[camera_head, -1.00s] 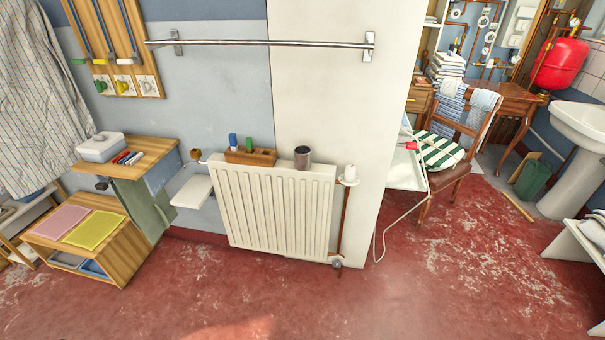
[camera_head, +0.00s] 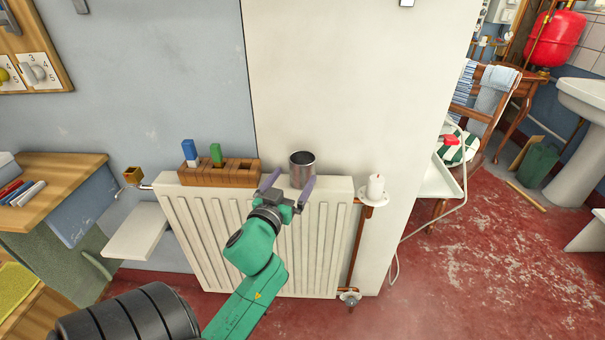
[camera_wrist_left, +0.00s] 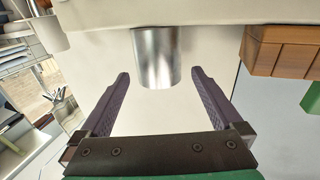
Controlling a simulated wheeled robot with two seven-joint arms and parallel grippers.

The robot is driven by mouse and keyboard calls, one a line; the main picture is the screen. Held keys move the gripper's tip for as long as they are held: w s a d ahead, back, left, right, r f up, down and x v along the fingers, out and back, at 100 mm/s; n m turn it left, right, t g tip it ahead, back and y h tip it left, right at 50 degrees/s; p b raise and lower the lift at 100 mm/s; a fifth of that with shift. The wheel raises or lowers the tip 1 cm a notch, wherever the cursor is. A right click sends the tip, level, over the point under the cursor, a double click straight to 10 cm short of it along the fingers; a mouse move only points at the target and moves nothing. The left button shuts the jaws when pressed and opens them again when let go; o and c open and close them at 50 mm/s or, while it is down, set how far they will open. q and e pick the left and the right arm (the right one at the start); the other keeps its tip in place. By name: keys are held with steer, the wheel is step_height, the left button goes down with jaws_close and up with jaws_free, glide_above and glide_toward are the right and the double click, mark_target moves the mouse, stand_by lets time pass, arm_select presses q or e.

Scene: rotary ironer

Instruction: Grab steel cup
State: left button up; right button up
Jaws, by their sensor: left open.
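The steel cup (camera_head: 302,169) is a shiny, open-topped cylinder standing upright on top of the white radiator (camera_head: 262,236). My left gripper (camera_head: 288,185) is open in front of the cup, with its purple fingers pointing at it. In the left wrist view the cup (camera_wrist_left: 157,57) shows centred ahead of the gap between the fingertips of my left gripper (camera_wrist_left: 160,75). That view appears upside down. Whether the fingertips reach beside the cup I cannot tell for sure; nothing is gripped. My right gripper is not in view.
A wooden block holder (camera_head: 220,173) with a blue and a green block stands left of the cup on the radiator. The wall is close behind; a small white shelf (camera_head: 136,232) is at left.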

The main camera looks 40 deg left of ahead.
mark_target(307, 160)
arm_select(q)
steer(key=x, duration=0.7)
steer(key=shift+d+f, duration=0.15)
steer(key=shift+f, duration=0.15)
steer(key=shift+s, duration=0.1)
steer(key=shift+c, duration=0.9)
steer(key=c, duration=1)
steer(key=shift+r, duration=0.1)
